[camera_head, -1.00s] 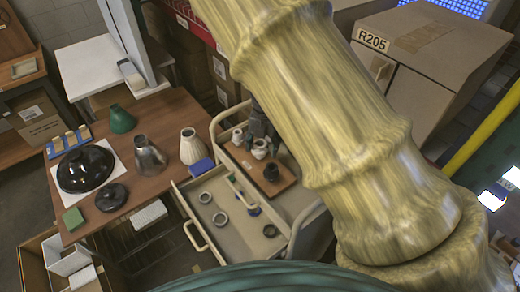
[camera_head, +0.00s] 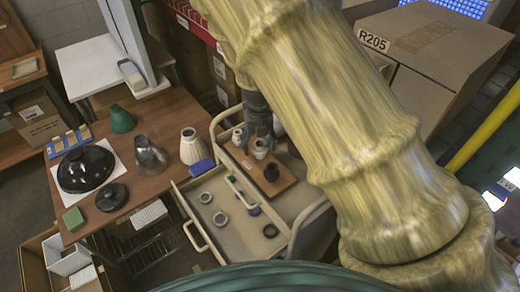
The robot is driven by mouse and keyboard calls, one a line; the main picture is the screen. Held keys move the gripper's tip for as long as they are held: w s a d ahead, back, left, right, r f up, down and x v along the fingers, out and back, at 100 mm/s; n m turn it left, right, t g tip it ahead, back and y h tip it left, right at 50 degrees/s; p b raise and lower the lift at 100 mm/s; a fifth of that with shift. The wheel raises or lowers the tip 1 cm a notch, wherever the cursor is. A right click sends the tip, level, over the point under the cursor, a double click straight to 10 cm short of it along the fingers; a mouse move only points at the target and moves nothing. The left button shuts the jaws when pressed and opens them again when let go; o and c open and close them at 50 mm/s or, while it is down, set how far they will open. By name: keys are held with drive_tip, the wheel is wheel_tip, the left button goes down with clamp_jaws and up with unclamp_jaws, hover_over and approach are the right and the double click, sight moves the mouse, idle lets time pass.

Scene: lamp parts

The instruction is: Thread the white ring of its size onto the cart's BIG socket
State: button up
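The cart carries a wooden board (camera_head: 262,188) with two white sockets and a black one. One white socket (camera_head: 238,136) is at the back left, the other white socket (camera_head: 260,150) is in the middle, and the black socket (camera_head: 271,173) is at the front. I cannot tell which is BIG. Two pale rings lie in the open drawer, one ring (camera_head: 205,197) behind the other ring (camera_head: 220,218). My dark gripper (camera_head: 261,134) points down at the middle white socket. Its fingers are too small to tell whether they are apart or hold a ring.
The open drawer (camera_head: 238,246) also holds a dark ring (camera_head: 270,231), a blue ring (camera_head: 253,210) and a small green piece (camera_head: 231,178). A table (camera_head: 165,112) with lamp shades stands at the left. My arm hides the cart's right side.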

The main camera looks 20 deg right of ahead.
drive_tip(key=shift+d+f+n, duration=0.1)
drive_tip(key=shift+d+n, duration=0.1)
drive_tip(key=shift+n, duration=0.9)
drive_tip(key=n, duration=0.6)
drive_tip(key=shift+s, duration=0.1)
drive_tip(key=c, duration=1.2)
drive_tip(key=m, duration=0.3)
drive_tip(key=shift+f, duration=0.15)
drive_tip(key=m, duration=0.3)
drive_tip(key=shift+s+m, duration=0.1)
drive_tip(key=shift+m, duration=0.2)
